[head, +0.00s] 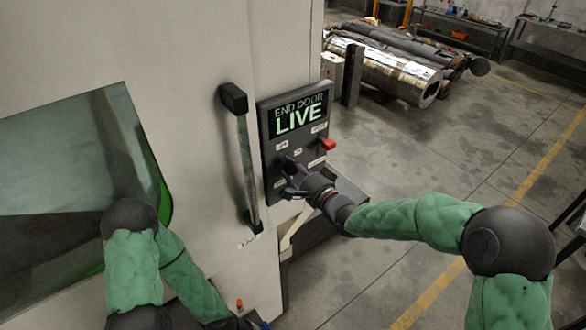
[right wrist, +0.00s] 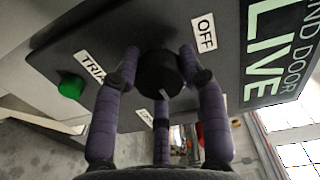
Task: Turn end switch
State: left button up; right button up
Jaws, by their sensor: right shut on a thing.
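The switch panel (head: 266,140) is dark grey, on the machine's front beside a vertical handle. Its display (head: 299,115) reads "END DOOR LIVE". The end switch, a round black knob with a pale pointer mark (right wrist: 158,72), shows in the right wrist view. My right gripper (head: 288,178) is at the lower part of the panel, its purple fingers (right wrist: 160,85) shut around the knob. An "OFF" label (right wrist: 204,33) lies beside the knob. In the head view the gripper hides the knob. My left arm hangs low at left; its gripper end is hardly visible at the bottom edge.
A red knob (head: 327,144) sticks out at the panel's right side, and a green button (right wrist: 71,86) shows in the wrist view. Metal cylinders (head: 400,72) lie on the floor behind. Open floor is at right.

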jog(key=shift+w+d+r, duration=0.15)
jog(key=shift+r, duration=0.15)
jog(key=o, duration=1.2)
jog(key=shift+c, duration=0.2)
jog(key=shift+f, duration=0.2)
jog(key=shift+s+d, duration=0.1)
jog(key=shift+s, duration=0.15)
jog(key=v, duration=1.1)
jog(key=shift+s+d, duration=0.2)
jog(key=shift+f, duration=0.1)
